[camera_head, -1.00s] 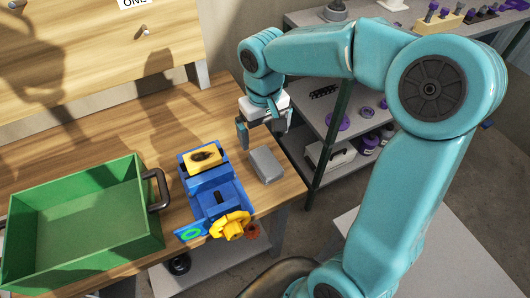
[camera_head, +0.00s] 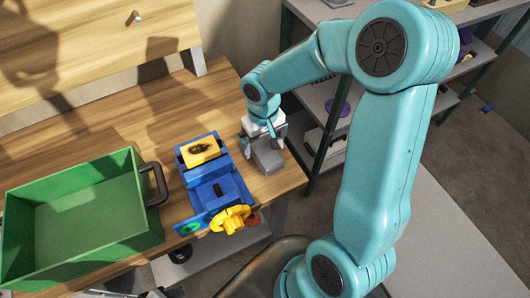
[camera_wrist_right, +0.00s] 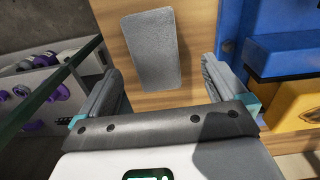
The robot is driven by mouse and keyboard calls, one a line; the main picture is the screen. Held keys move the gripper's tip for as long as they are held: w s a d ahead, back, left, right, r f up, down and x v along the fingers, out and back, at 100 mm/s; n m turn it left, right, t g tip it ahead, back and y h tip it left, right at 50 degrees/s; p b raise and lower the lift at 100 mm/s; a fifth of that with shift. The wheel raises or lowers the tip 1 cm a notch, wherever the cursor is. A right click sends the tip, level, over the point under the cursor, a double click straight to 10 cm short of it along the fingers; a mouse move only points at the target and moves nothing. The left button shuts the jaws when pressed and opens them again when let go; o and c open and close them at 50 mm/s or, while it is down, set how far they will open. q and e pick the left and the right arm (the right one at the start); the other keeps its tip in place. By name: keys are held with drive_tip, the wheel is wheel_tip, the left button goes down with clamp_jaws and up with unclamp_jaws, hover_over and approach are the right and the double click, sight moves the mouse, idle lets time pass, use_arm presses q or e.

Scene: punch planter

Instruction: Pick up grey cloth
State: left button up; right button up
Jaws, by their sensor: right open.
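The grey cloth (camera_head: 267,157) is a folded block on the wooden table, near its right front edge, to the right of the blue and yellow punch device (camera_head: 214,186). My right gripper (camera_head: 263,147) is open above the cloth and partly hides it in the head view. In the right wrist view the whole cloth (camera_wrist_right: 150,48) lies flat beyond the gap between the open fingers (camera_wrist_right: 165,88), and the jaws hold nothing. My left gripper is not in view.
A green crate (camera_head: 78,262) with a dark handle stands at the left of the table. A wooden panel (camera_head: 90,50) rises behind. Grey shelves (camera_head: 318,118) stand right of the table. The punch device (camera_wrist_right: 278,45) is close beside the cloth.

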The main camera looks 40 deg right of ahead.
sight(265, 150)
drive_tip(key=f, duration=0.5)
drive_tip(key=shift+w+d+f+p, duration=0.15)
drive_tip(key=shift+d+p, duration=0.2)
drive_tip(key=shift+p, duration=0.05)
drive_tip(key=c, duration=1.1)
drive_tip(key=shift+o, duration=0.2)
wheel_tip(265, 150, up, 20)
drive_tip(key=shift+o, duration=0.6)
